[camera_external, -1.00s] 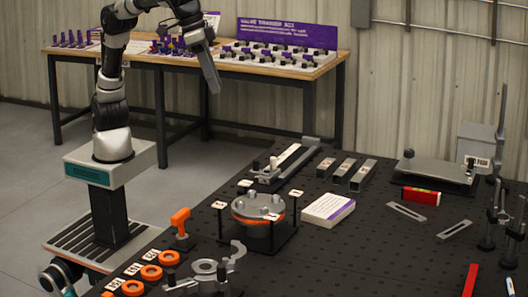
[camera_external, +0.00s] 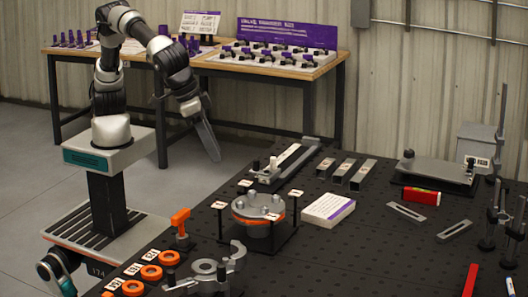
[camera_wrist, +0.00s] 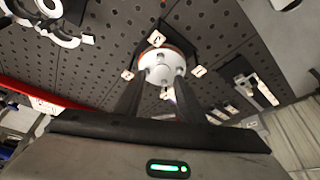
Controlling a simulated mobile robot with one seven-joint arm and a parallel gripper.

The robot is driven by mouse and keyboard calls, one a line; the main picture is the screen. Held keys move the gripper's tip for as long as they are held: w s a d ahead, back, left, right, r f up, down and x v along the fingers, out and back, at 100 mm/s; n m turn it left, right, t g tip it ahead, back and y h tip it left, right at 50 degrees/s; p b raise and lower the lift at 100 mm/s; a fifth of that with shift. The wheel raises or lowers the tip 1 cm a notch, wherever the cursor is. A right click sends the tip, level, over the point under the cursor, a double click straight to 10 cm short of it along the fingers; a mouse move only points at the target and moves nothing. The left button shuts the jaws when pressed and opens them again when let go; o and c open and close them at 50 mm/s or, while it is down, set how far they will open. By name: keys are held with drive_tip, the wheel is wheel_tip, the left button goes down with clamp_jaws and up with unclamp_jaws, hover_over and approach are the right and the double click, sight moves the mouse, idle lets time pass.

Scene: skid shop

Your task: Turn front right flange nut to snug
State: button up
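The flange (camera_external: 258,205) is a round silver disc with several nuts on top and an orange band below. It sits in a black stand with labelled corner posts on the dark perforated table. In the wrist view the flange (camera_wrist: 160,66) is ahead, beyond the fingers. I cannot tell which nut is the front right one. My gripper (camera_external: 214,155) hangs in the air left of and above the flange, pointing down, clear of the table. In the wrist view my gripper (camera_wrist: 157,92) shows two dark fingers spread apart with nothing between them.
A white-purple block (camera_external: 328,209) is right of the flange, a slide fixture (camera_external: 285,163) behind. A wooden bench (camera_external: 265,70) stands at the back.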

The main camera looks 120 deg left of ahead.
sight(239, 201)
drive_tip(key=x, duration=1.5)
drive_tip(key=shift+s, duration=0.1)
clamp_jaws()
